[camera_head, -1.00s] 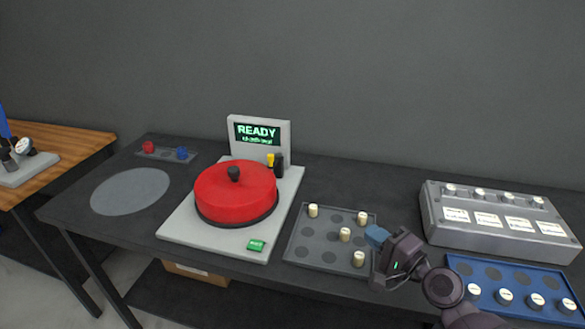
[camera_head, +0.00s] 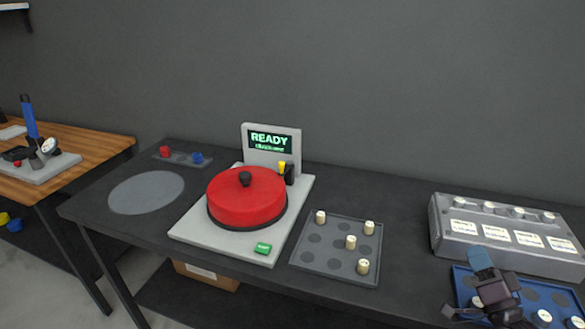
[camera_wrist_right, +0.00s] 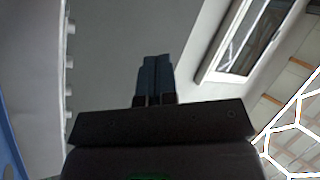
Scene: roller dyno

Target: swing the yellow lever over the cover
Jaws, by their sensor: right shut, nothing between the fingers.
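The yellow lever (camera_head: 282,168) stands upright on a black block at the back right of the machine, beside the display that reads READY. The red cover (camera_head: 247,196) with a black knob sits on the grey machine base (camera_head: 190,235). My right gripper (camera_head: 480,258) is at the lower right over the blue tray, far from the lever. Its blue fingers are together and empty, and they also show in the right wrist view (camera_wrist_right: 155,76). My left gripper is in neither view.
A green button (camera_head: 263,248) is on the base's front. A grey tray (camera_head: 308,277) with several white-capped pieces lies to its right. A grey box (camera_head: 470,228) and a blue tray (camera_head: 553,296) are at the right. A round grey disc (camera_head: 146,192) lies at left.

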